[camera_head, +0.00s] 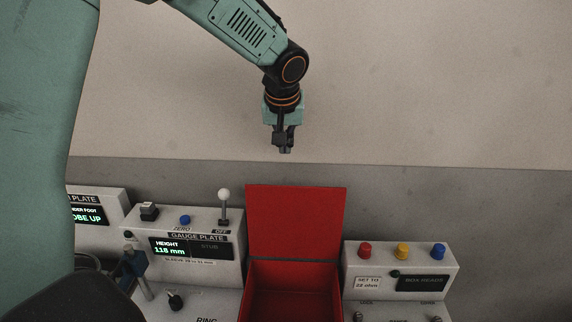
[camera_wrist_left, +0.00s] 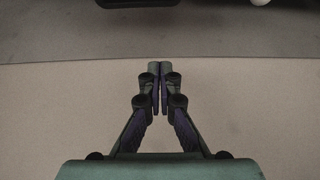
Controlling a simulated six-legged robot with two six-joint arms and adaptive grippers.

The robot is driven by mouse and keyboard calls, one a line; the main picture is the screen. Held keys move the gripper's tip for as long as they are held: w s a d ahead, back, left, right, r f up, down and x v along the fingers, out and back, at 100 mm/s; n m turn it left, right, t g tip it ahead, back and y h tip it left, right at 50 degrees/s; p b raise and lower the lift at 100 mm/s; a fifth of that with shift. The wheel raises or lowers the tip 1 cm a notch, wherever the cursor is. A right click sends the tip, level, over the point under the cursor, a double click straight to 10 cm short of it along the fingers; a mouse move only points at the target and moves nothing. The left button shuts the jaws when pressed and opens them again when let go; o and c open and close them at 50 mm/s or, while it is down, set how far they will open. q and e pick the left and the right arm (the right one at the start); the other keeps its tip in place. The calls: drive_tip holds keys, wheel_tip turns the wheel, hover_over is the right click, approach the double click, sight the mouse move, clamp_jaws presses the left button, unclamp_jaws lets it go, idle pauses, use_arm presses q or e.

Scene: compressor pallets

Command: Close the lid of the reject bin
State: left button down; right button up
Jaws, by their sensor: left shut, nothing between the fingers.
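The red reject bin (camera_head: 247,292) stands between two grey control panels in the head view. Its red lid (camera_head: 296,222) is open and stands up at the back edge of the bin. The inside of the bin shows as dark red, and no item can be made out in it. My left gripper (camera_head: 285,150) is shut and empty, pointing down above the lid's top edge and apart from it. In the left wrist view the fingertips (camera_wrist_left: 160,66) meet with nothing between them. My right gripper is not in view.
The gauge plate panel (camera_head: 230,262) with a white-knobbed lever (camera_head: 224,195) stands left of the bin. A panel with red, yellow and blue buttons (camera_head: 402,252) stands right of it. Another panel (camera_head: 112,200) is at far left. The wall behind is bare.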

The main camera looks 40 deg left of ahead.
use_arm(q)
drive_tip(key=x, duration=0.3)
drive_tip(key=p+x, duration=0.1)
drive_tip(key=x, duration=0.5)
drive_tip(key=shift+s+d+f+p, duration=0.2)
drive_tip(key=shift+f+p, duration=0.1)
drive_tip(key=shift+p, duration=0.1)
drive_tip(key=s+d, duration=0.1)
drive_tip(key=s, duration=0.1)
drive_tip(key=s+d, duration=0.1)
drive_tip(key=s, duration=0.1)
drive_tip(key=shift+d+r, duration=0.2)
drive_tip(key=shift+r, duration=0.05)
drive_tip(key=shift+w+a+f, duration=0.3)
drive_tip(key=shift+w+f, duration=0.05)
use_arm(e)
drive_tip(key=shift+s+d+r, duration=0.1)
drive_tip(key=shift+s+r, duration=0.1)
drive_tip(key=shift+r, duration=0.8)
